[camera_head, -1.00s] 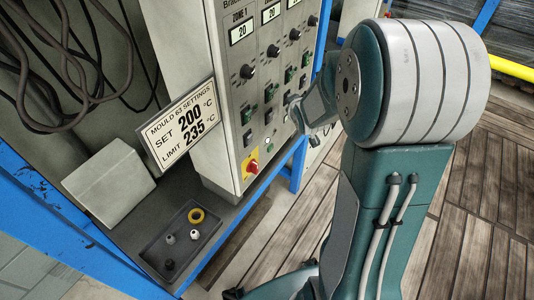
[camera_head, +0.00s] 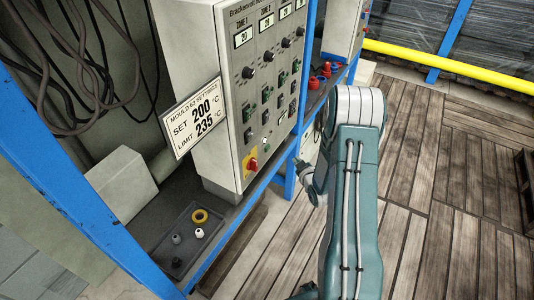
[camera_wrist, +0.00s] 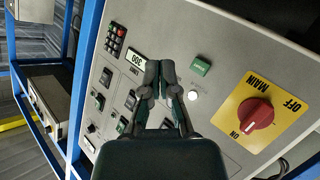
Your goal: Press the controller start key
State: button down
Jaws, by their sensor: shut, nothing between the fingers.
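The controller (camera_head: 205,95) is a tall pale cabinet with a panel of displays, knobs and keys; the panel (camera_wrist: 227,40) fills much of the wrist view. There, a rectangular green key (camera_wrist: 201,65) carries a short legend too small to read, with a round white button or lamp (camera_wrist: 193,95) beside it. My gripper (camera_wrist: 159,82) is shut and empty, its fingertips together in front of the panel, left of the green key. I cannot tell whether the tips touch the panel. In the head view my fingertips cannot be made out clearly.
A red main switch on a yellow plate (camera_wrist: 257,114) sits right of the green key. A settings card (camera_head: 193,117) juts from the cabinet's left. A grey tray (camera_head: 172,252) with small parts lies on the blue-framed shelf. The wooden floor (camera_head: 450,170) at right is open.

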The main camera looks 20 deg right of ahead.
aim_at(267, 148)
jog(key=shift+d, duration=0.25)
jog(key=w+a, duration=0.5)
jog(key=w, duration=0.2)
jog(key=shift+a, duration=0.35)
dwell(1.4)
jog(key=shift+w+a, duration=0.25)
jog(key=shift+w, duration=0.05)
jog(key=shift+w+a, duration=0.2)
jog(key=shift+w, duration=0.1)
dwell(0.6)
jog(key=shift+s, duration=0.1)
jog(key=shift+s+d, duration=0.45)
jog(key=shift+s, duration=0.1)
